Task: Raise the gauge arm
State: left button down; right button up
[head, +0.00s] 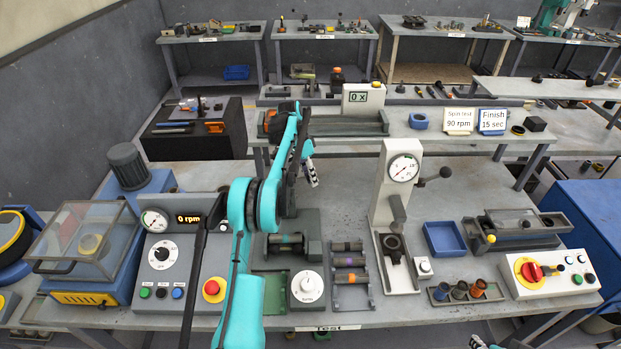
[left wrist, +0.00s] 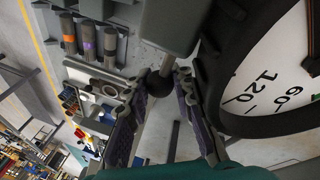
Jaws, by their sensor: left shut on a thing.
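My left gripper (head: 309,176) is above the dark grey gauge stand (head: 308,222), partly hidden behind my own teal arm in the head view. In the left wrist view, its two dark padded fingers (left wrist: 160,100) close around a black ball knob (left wrist: 157,86) on a thin metal rod. A large round dial with a black rim (left wrist: 238,125) and white face is close beside the fingers, at the right of that view. The gauge arm's full shape is hidden in the head view. A small part of what looks like my right gripper (head: 478,342) shows at the bottom edge.
A rack of banded cylinders (head: 350,307) stands right of the gauge stand. The white press (head: 387,180) with its own dial and black-knobbed lever stands further right. A blue tray (head: 444,254) is beside it. The spin-test control box (head: 166,245) is on the left.

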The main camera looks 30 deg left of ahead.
pick_arm(q)
jog(key=c, duration=1.4)
grip_release()
jog(key=shift+o, duration=0.7)
jog(key=shift+w+a, duration=0.1)
jog(key=shift+w, duration=0.05)
jog(key=shift+r, duration=0.1)
jog(key=v, duration=0.7)
jog(key=shift+r, duration=0.15)
jog(key=shift+a, duration=0.1)
